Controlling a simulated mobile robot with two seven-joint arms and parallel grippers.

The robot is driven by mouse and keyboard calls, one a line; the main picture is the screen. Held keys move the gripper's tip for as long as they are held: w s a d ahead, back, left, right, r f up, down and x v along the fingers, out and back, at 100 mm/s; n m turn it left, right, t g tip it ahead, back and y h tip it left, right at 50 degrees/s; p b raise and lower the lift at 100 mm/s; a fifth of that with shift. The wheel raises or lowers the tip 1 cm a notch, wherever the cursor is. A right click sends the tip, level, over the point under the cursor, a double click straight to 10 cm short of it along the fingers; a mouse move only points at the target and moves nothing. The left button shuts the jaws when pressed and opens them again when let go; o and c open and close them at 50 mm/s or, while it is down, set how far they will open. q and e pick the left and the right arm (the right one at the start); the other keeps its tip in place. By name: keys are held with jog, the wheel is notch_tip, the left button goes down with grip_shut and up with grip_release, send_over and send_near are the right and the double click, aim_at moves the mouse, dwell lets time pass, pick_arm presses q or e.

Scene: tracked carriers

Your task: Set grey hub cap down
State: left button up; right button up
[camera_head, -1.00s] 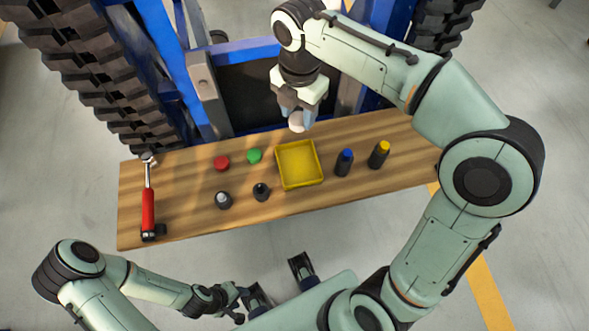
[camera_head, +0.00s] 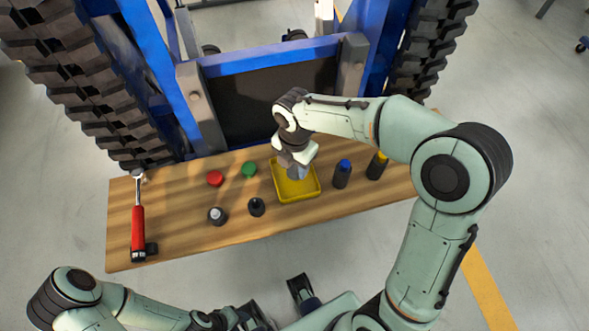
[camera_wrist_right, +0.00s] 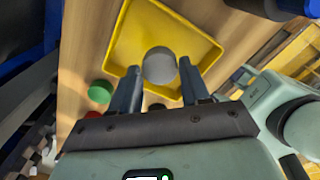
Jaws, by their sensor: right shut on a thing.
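The grey hub cap (camera_wrist_right: 160,65) is a round disc between the fingertips of my right gripper (camera_wrist_right: 157,88) in the right wrist view. That gripper is shut on it and holds it over the yellow tray (camera_wrist_right: 122,40). In the head view my right gripper (camera_head: 297,170) points down above the yellow tray (camera_head: 300,197), and it mostly hides the cap. Whether the cap touches the tray floor cannot be told. My left gripper (camera_head: 245,316) is low in the head view, in front of the bench, and its jaws are unclear.
On the wooden bench (camera_head: 180,232), a red disc (camera_head: 215,178) and a green disc (camera_head: 249,169) lie left of the tray. Blue-topped (camera_head: 342,175) and yellow-topped (camera_head: 377,167) bottles stand right of it. Two small dark pieces stand in front, and a red-handled tool (camera_head: 138,222) lies far left.

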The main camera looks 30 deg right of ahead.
aim_at(294, 170)
jog(key=shift+f, duration=1.45)
jog(key=shift+f, duration=0.15)
jog(key=o, duration=1)
jog(key=shift+o, duration=0.2)
notch_tip(294, 170, up, 12)
jog(key=p, duration=0.1)
jog(key=shift+r+p, duration=0.2)
jog(key=shift+p, duration=0.15)
jog(key=shift+f, duration=0.1)
